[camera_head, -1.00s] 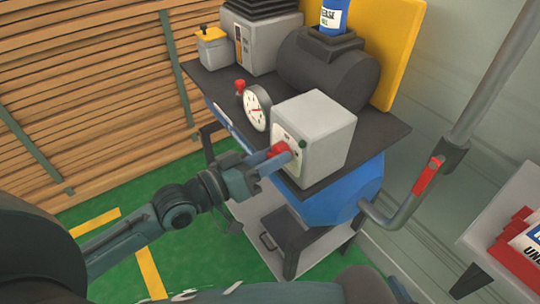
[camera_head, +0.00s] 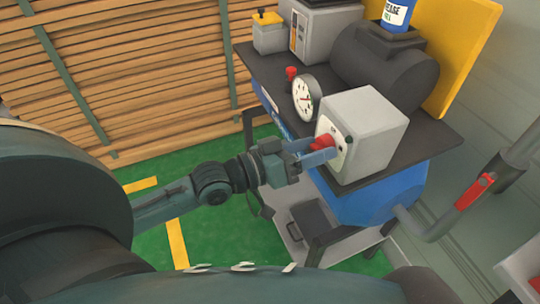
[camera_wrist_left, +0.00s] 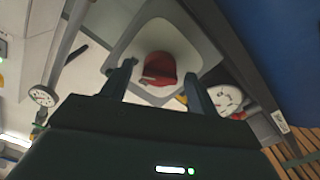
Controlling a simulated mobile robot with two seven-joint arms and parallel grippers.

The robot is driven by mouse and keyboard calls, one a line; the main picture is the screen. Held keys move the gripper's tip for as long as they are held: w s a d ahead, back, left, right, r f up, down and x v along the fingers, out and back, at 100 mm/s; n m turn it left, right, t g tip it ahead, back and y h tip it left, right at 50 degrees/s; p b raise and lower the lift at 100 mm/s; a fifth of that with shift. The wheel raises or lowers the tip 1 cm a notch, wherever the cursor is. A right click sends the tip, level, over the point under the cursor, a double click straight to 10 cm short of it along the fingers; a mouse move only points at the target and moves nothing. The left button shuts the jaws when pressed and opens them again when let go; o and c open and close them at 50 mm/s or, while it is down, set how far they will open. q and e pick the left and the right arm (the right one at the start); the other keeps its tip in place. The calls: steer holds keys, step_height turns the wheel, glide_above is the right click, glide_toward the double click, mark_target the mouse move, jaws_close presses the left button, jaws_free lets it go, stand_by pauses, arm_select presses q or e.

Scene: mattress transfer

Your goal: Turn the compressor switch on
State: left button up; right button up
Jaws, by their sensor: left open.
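The compressor switch is a red knob (camera_head: 324,138) on the front face of a light grey box (camera_head: 372,125), which stands on the dark top of the blue compressor. My left gripper (camera_head: 318,150) reaches in from the left, its blue-grey fingers at the knob. In the left wrist view the red knob (camera_wrist_left: 160,68) sits between the two spread fingers (camera_wrist_left: 160,72), with a gap visible on both sides. The left gripper is open. One finger partly covers the knob in the head view. My right gripper is out of view.
A round white gauge (camera_head: 306,98) stands left of the box. A dark cylinder (camera_head: 385,68) and a grey unit (camera_head: 318,35) are behind it. A pipe with a red handle (camera_head: 475,190) is at the right. Green floor (camera_head: 150,240) lies below.

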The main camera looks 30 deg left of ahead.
arm_select(q)
steer(key=v, duration=1.2)
steer(key=shift+s+a, duration=0.3)
steer(key=shift+s, duration=0.1)
